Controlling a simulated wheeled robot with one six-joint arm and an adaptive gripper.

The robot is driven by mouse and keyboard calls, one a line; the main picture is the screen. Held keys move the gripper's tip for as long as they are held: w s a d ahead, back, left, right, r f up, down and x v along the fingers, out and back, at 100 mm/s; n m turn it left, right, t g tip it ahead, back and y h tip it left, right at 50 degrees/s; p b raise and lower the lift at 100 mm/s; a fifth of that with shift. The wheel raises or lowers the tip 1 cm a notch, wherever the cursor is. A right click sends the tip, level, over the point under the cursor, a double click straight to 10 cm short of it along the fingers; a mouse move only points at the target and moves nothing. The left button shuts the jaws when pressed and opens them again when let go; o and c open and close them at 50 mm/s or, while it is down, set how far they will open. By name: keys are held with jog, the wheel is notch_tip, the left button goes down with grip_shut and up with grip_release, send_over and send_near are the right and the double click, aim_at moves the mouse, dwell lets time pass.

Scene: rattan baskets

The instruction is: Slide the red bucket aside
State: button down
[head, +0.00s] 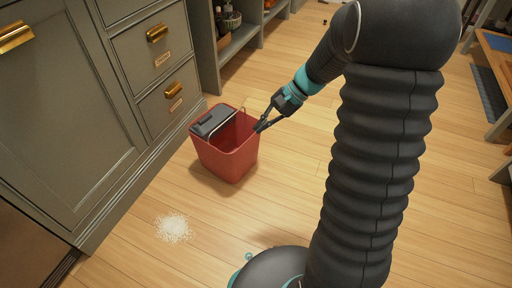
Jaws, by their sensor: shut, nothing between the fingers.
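The red bucket (226,158) stands upright on the wooden floor, close to the grey-green cabinet front. It has a dark grey insert (213,120) at its rim and a thin light handle over the opening. My gripper (259,129) is shut and empty, with its fingertips at the bucket's right rim. I cannot tell whether the fingertips touch the rim or sit just above or behind it.
A patch of white grains (173,228) lies on the floor in front of the bucket. Cabinet drawers (168,97) with brass handles line the left, and open shelves (232,40) stand behind. The floor right of the bucket is largely clear beyond my arm.

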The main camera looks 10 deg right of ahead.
aim_at(253, 155)
jog(key=w+d+f+m+t+y, duration=0.1)
jog(key=w+d+f+m+y, duration=0.2)
jog(key=f, duration=0.4)
jog(key=w+d+f+m+t+y, duration=0.1)
jog(key=w+d+f+m+t, duration=0.15)
jog(key=w+f, duration=0.3)
jog(key=w+d+f+m+t+y, duration=0.1)
jog(key=w+d+f+m+y, duration=0.15)
jog(key=f, duration=0.45)
jog(key=d+f+m+t+h, duration=0.1)
jog(key=d+f+m+t, duration=0.3)
jog(key=f, duration=0.6)
jog(key=d+f+m+t, duration=0.2)
jog(key=f+m+t, duration=0.25)
jog(key=f, duration=0.55)
jog(key=shift+m+g, duration=0.45)
jog(key=shift+g, duration=0.05)
jog(key=x, duration=1.3)
jog(key=shift+w+a+f, duration=0.2)
jog(key=shift+f, duration=0.15)
